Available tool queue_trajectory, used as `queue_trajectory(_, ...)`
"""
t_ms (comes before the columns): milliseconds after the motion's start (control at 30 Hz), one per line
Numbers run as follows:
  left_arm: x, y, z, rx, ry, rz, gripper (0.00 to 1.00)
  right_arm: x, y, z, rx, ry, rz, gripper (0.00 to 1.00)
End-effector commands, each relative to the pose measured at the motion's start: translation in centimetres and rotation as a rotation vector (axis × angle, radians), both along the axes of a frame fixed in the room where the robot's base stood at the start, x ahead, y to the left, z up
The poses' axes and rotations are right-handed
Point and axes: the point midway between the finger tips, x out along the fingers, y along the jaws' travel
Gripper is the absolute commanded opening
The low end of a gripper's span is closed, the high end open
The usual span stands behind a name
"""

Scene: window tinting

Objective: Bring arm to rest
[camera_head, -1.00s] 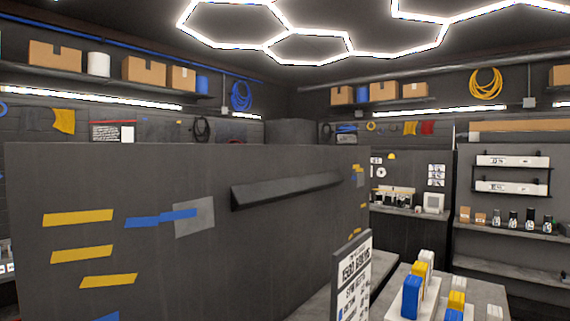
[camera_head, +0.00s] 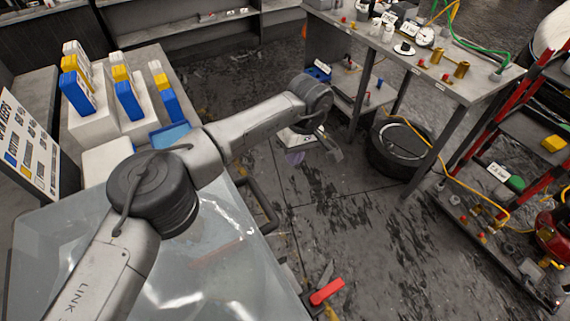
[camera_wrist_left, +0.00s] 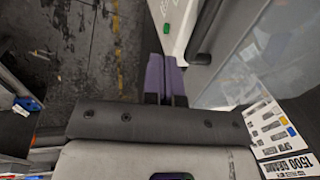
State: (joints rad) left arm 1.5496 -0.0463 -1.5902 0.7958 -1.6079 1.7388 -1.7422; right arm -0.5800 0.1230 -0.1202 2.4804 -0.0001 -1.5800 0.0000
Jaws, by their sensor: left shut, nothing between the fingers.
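My left arm (camera_head: 150,190) comes in from the lower left in the head view and stretches over a pale glass panel (camera_head: 210,265) toward the middle of the room. Its far end is above the dark floor, and the fingers are too small to make out there. In the left wrist view my left gripper (camera_wrist_left: 164,76) shows as two purple fingers side by side, shut with nothing between them. A white part with a green spot (camera_wrist_left: 185,28) is beside the fingers. My right gripper is not in view.
A sign (camera_head: 35,160) and a stand with blue, yellow and white boxes (camera_head: 128,100) are at the left. A grey workbench (camera_head: 455,82) with fittings, a black round bin (camera_head: 400,150) and a red-framed cart (camera_head: 490,140) are at the right. The floor (camera_head: 375,240) between is mostly open.

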Motion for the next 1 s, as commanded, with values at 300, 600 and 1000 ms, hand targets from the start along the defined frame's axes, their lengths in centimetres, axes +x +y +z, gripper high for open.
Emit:
queue_trajectory(300,0.3,-0.5,0.8,0.001,-0.001,0.011,0.0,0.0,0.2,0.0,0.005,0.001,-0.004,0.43)
queue_trajectory(600,3.0,-3.8,0.5,-0.196,-0.193,0.35,0.0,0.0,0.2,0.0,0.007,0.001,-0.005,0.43)
queue_trajectory(1000,4.6,-18.4,8.0,-1.135,-0.128,0.919,0.0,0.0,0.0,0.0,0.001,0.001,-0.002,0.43)
